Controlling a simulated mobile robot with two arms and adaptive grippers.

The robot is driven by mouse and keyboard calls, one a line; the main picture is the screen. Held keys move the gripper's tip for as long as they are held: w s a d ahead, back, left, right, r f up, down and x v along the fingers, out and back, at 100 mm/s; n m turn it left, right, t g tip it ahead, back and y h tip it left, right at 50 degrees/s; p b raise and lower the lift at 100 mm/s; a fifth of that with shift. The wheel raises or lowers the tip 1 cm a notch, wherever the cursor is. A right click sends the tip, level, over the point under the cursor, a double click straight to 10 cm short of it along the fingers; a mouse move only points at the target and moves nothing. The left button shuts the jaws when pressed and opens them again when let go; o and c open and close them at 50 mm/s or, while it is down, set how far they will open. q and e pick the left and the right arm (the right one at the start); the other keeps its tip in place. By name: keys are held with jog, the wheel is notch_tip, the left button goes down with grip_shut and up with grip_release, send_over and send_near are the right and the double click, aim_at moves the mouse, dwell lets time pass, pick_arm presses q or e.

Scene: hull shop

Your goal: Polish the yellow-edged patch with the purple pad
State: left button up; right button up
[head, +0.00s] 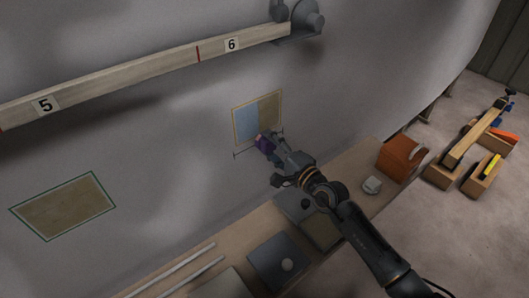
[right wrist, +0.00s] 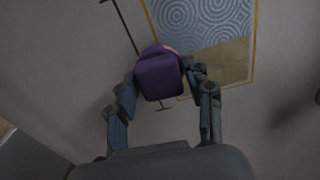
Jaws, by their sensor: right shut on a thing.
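The yellow-edged patch (head: 244,117) is on the grey hull wall in the middle of the head view. Its left part looks blue-grey and its right part tan. In the right wrist view the patch (right wrist: 228,58) shows a swirl-marked blue-grey area beside a plain tan strip. My right gripper (head: 268,146) is shut on the purple pad (right wrist: 159,77), at the patch's lower edge in the head view. I cannot tell whether the pad touches the wall. The pad (head: 264,144) is partly hidden by the fingers in the head view. My left gripper is not in view.
A green-edged patch (head: 64,206) is on the wall at left. A numbered beam (head: 130,76) runs above. Below stands a bench (head: 238,247) with flat plates, rods and an orange-brown box (head: 401,158). Wooden blocks (head: 468,141) lie on the floor at right.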

aim_at(258, 95)
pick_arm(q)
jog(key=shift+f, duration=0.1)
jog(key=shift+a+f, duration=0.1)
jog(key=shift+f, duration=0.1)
pick_arm(e)
jog(key=shift+w+a, duration=0.4)
jog(key=shift+w, duration=0.15)
dwell(0.3)
notch_tip(258, 95, up, 3)
jog(key=p, duration=0.2)
jog(key=shift+p, duration=0.3)
jog(key=shift+r+p, duration=1.9)
jog(key=shift+r, duration=0.05)
pick_arm(q)
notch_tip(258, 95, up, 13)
jog(key=p, duration=0.6)
pick_arm(e)
notch_tip(258, 95, up, 6)
jog(key=shift+w+a+r, duration=0.1)
jog(key=shift+a+r, duration=0.05)
jog(key=shift+r, duration=0.1)
jog(key=shift+f+b, duration=5.8)
jog(key=shift+f, duration=1)
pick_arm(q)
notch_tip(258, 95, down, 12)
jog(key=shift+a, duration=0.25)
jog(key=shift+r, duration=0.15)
